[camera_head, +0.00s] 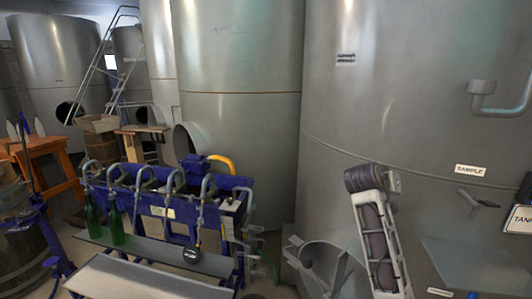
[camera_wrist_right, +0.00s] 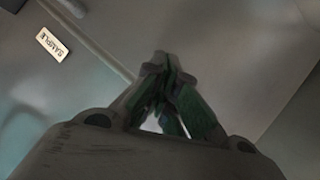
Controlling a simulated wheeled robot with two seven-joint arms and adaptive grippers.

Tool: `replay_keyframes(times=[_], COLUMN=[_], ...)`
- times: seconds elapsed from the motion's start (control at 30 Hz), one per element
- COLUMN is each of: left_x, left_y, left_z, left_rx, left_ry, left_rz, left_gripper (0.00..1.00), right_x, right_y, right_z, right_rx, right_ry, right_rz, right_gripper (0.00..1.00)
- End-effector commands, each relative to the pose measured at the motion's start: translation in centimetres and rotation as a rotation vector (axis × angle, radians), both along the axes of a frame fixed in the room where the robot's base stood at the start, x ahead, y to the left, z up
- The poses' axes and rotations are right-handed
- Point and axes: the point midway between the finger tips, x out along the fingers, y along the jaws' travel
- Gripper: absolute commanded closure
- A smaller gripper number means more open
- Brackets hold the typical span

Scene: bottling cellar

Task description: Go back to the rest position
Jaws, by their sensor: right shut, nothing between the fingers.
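My right gripper (camera_wrist_right: 160,62) shows in the right wrist view. Its two green-padded fingers come together at the tips, and nothing is between them. Behind it is the smooth grey wall of a tank, with the SAMPLE label (camera_wrist_right: 54,44) at the upper left. In the head view a grey and dark arm link, mine, rises from the bottom right in front of the large tank (camera_head: 400,90). The right gripper cannot be made out there. My left gripper is in neither view.
The SAMPLE label (camera_head: 470,170) sits on the large tank, with a valve handle (camera_head: 478,200) below it and a bent pipe (camera_head: 497,103) above. A blue bottle filler (camera_head: 165,205) with green bottles (camera_head: 115,225) stands at the left. A ladder (camera_head: 104,65) and an orange table (camera_head: 45,147) are farther back.

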Motion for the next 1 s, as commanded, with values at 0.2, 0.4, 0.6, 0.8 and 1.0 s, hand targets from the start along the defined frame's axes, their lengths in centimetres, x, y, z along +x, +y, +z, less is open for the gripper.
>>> replay_keyframes(times=[0.2,0.4,0.6,0.8,1.0], left_x=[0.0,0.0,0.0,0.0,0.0], left_y=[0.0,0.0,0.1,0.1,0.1], left_z=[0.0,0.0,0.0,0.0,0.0], left_rx=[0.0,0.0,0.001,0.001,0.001], left_ry=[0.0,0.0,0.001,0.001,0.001], left_rz=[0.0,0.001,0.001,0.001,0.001], left_gripper=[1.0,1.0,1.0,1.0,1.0], right_x=[-1.3,-3.0,-5.0,-7.4,-10.2], right_y=[1.2,2.5,3.8,5.3,6.7], right_z=[-5.6,-10.2,-14.5,-18.6,-22.3], right_rx=[0.037,0.075,0.117,0.162,0.211], right_ry=[0.071,0.13,0.19,0.251,0.308], right_rz=[0.069,0.133,0.194,0.254,0.312], right_gripper=[1.0,1.0,1.0,1.0,1.0])
